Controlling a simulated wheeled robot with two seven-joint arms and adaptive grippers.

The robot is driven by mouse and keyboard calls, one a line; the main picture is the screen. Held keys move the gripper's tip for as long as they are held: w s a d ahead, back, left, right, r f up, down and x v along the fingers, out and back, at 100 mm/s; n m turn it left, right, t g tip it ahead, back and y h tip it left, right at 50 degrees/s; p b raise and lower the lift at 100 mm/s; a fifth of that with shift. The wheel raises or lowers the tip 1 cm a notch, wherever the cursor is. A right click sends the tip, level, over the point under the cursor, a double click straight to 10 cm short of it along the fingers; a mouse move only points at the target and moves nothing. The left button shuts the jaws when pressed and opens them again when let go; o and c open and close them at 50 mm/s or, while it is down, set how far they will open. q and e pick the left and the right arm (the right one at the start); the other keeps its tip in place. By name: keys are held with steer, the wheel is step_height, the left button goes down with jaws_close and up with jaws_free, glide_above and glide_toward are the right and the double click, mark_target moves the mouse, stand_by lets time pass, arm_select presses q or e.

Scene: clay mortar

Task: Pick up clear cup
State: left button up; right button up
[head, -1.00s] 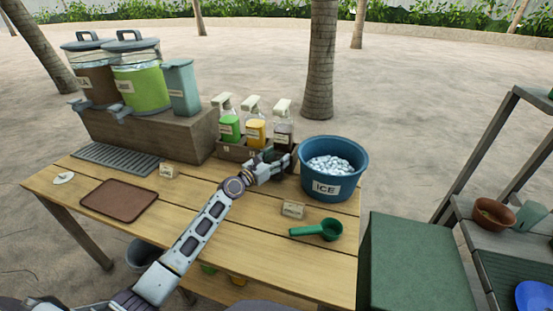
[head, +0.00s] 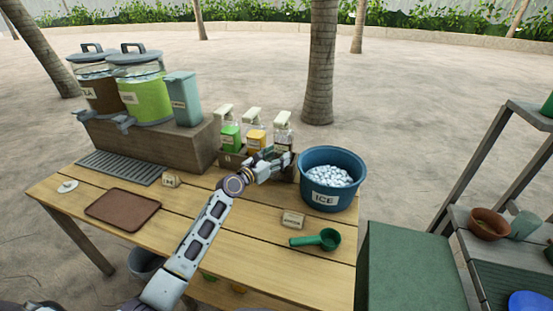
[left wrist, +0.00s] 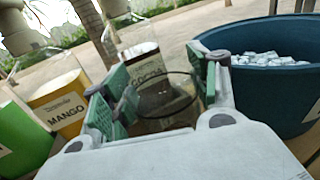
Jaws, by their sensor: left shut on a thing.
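My left gripper (head: 280,160) is in front of the pump bottles, just left of the blue ice bucket (head: 325,198). In the left wrist view the same gripper (left wrist: 158,92) has its green-padded fingers on both sides of a clear, smoky-looking cup (left wrist: 172,112) and is shut on it. The cup's rim shows between the fingers; its lower part is hidden by the gripper. In the head view the cup cannot be made out. My right gripper is not in view.
Behind the cup stand pump bottles, including the mango bottle (left wrist: 62,103) and the cocoa bottle (left wrist: 145,62). A green scoop (head: 318,240) and a brown tray (head: 123,209) lie on the wooden table. Drink dispensers (head: 140,90) stand at the back left. The table's middle is mostly clear.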

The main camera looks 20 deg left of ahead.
arm_select(q)
steer(key=shift+r, duration=0.35)
steer(key=shift+s, duration=0.15)
steer(key=shift+s+p, duration=0.3)
steer(key=shift+s, duration=0.5)
steer(key=s+p, duration=0.2)
steer(key=s, duration=1.5)
steer(key=shift+s+a, duration=0.35)
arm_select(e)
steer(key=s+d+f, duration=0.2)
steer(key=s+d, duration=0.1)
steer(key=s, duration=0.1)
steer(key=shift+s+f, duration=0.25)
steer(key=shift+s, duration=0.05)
arm_select(q)
steer(key=shift+r, duration=0.2)
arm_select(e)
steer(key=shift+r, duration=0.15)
arm_select(q)
steer(key=shift+w+r+p, duration=0.1)
steer(key=shift+r+p, duration=0.2)
steer(key=shift+r, duration=0.05)
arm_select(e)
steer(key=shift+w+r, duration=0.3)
